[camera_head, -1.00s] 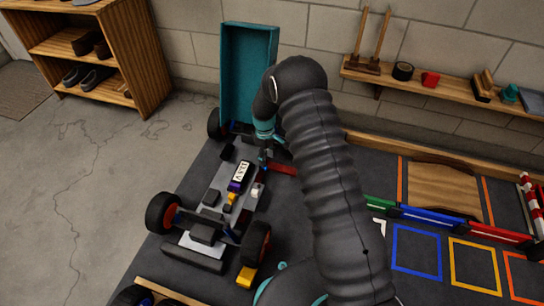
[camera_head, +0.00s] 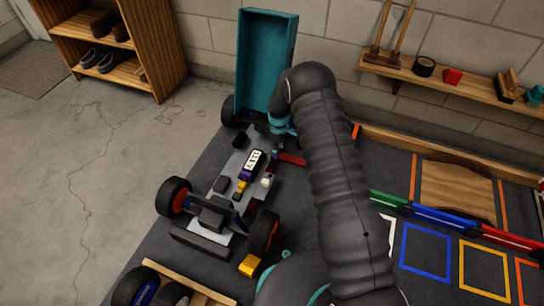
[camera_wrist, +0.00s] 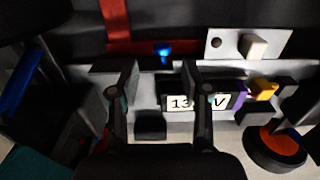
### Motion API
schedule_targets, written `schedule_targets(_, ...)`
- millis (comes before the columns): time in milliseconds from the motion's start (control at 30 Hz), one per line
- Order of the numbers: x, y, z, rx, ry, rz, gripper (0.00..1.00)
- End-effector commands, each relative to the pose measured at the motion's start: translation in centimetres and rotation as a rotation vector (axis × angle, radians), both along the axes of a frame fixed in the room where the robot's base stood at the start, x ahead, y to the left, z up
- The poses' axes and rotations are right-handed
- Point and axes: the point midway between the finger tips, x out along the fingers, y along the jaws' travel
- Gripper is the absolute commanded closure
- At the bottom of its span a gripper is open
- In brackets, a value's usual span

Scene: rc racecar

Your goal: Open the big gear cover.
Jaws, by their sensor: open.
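The racecar chassis (camera_head: 235,185) lies on the dark mat with its teal body shell (camera_head: 265,60) raised upright at its far end. My gripper (camera_head: 276,152) is low over the chassis, beyond the battery (camera_head: 253,161). In the wrist view my gripper (camera_wrist: 157,88) is open. Its two fingers stand apart, with the labelled battery (camera_wrist: 180,102) partly behind the right finger. A dark block with a blue light (camera_wrist: 163,55) shows above and between the fingertips. I cannot tell which dark part is the big gear cover; no finger visibly holds anything.
A red strip (camera_wrist: 117,22) and a light plate with a white knob (camera_wrist: 255,46) are close by. Wheels (camera_head: 173,196) stick out from the chassis. A yellow block (camera_head: 250,265) lies beside it. Coloured squares (camera_head: 425,250) mark mat space at right.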

Motion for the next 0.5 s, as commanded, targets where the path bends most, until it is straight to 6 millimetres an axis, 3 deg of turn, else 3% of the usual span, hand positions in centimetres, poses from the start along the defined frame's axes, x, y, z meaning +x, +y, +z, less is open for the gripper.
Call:
schedule_targets(200,0.0,0.0,-3.5,0.000,0.001,-0.001,0.53)
schedule_targets(500,0.0,0.0,-5.2,0.001,-0.001,0.000,0.53)
